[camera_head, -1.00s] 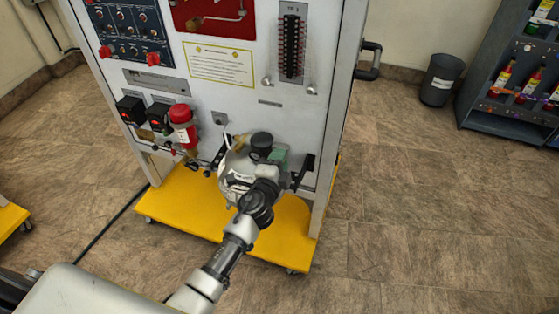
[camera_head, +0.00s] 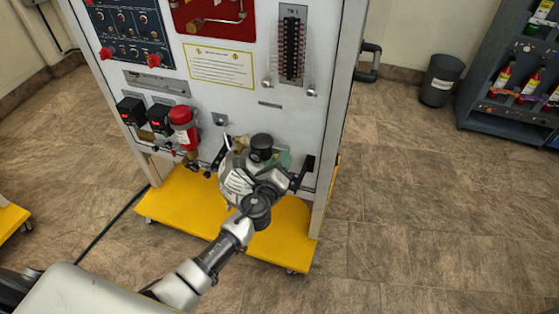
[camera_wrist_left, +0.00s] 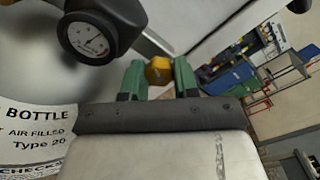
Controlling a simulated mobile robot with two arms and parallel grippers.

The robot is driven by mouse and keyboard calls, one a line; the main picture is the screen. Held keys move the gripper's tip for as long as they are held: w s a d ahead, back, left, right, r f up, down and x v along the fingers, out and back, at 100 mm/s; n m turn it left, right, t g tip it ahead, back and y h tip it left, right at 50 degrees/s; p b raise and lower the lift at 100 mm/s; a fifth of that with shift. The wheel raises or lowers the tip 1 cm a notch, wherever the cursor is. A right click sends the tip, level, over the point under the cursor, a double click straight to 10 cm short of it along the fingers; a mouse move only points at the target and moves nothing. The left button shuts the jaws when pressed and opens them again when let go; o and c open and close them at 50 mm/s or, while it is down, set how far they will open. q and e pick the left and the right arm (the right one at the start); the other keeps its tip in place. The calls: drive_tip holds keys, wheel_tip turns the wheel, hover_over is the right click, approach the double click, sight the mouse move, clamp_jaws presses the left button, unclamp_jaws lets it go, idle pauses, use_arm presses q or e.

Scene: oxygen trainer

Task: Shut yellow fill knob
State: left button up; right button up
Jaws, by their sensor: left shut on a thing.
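The yellow fill knob (camera_wrist_left: 158,70) shows in the left wrist view between the two green fingertips of my left gripper (camera_wrist_left: 159,78). My left gripper is shut on it, with one finger on each side. In the head view my left gripper (camera_head: 284,161) is at the right side of the silver bottle, low on the front of the trainer panel, and the knob is hidden there. The silver bottle (camera_head: 235,182) has a printed label, which also shows at the left of the wrist view (camera_wrist_left: 30,95). My right gripper is not in view.
A black round gauge (camera_wrist_left: 90,38) sits close beside the left gripper, on top of the bottle. The white trainer panel (camera_head: 225,102) stands on a yellow wheeled base (camera_head: 190,205). A red cylinder (camera_head: 182,125) is to the left. The floor at right is clear up to a bin (camera_head: 440,80).

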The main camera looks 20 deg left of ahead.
use_arm(q)
drive_tip(key=m, duration=0.3)
drive_tip(key=shift+p, duration=0.35)
drive_tip(key=m+p, duration=0.1)
drive_tip(key=m, duration=0.2)
drive_tip(key=shift+a+m, duration=0.1)
drive_tip(key=shift+m, duration=0.2)
drive_tip(key=m+p, duration=0.2)
drive_tip(key=m, duration=0.3)
drive_tip(key=shift+f+m, duration=0.15)
drive_tip(key=shift+m, duration=0.25)
drive_tip(key=shift+p, duration=0.3)
drive_tip(key=o, duration=0.6)
drive_tip(key=shift+o, duration=0.2)
drive_tip(key=s, duration=1.1)
drive_tip(key=shift+a, duration=0.25)
